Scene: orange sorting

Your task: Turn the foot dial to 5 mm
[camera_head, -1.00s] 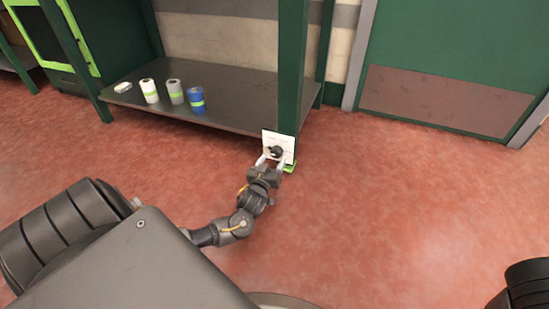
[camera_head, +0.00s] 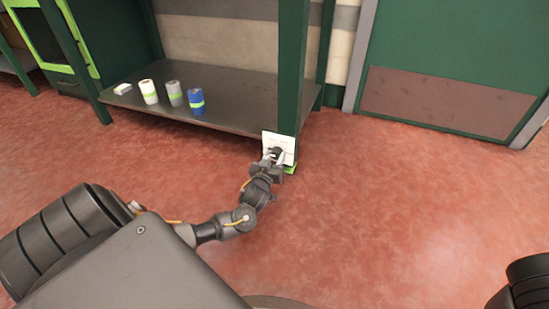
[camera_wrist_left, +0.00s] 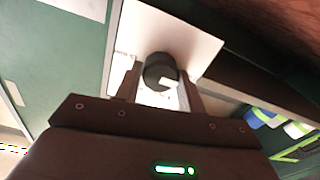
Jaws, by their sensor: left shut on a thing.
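The foot dial is a black round knob (camera_head: 277,152) on a white plate (camera_head: 286,141) at the lower end of a dark green leg. My left gripper (camera_head: 273,156) is at the plate with its fingers around the knob. In the left wrist view the knob (camera_wrist_left: 160,72) sits between the two fingers of the left gripper (camera_wrist_left: 162,88), in front of the white plate (camera_wrist_left: 190,42). The gripper is shut on the knob. The dial's markings are too small to read. My right gripper is out of view.
A dark metal shelf (camera_head: 225,100) stretches left from the green leg (camera_head: 291,75), with white, grey and blue rolls near its left part. A green door (camera_head: 460,60) is at the back right. The red floor (camera_head: 390,200) is clear on the right.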

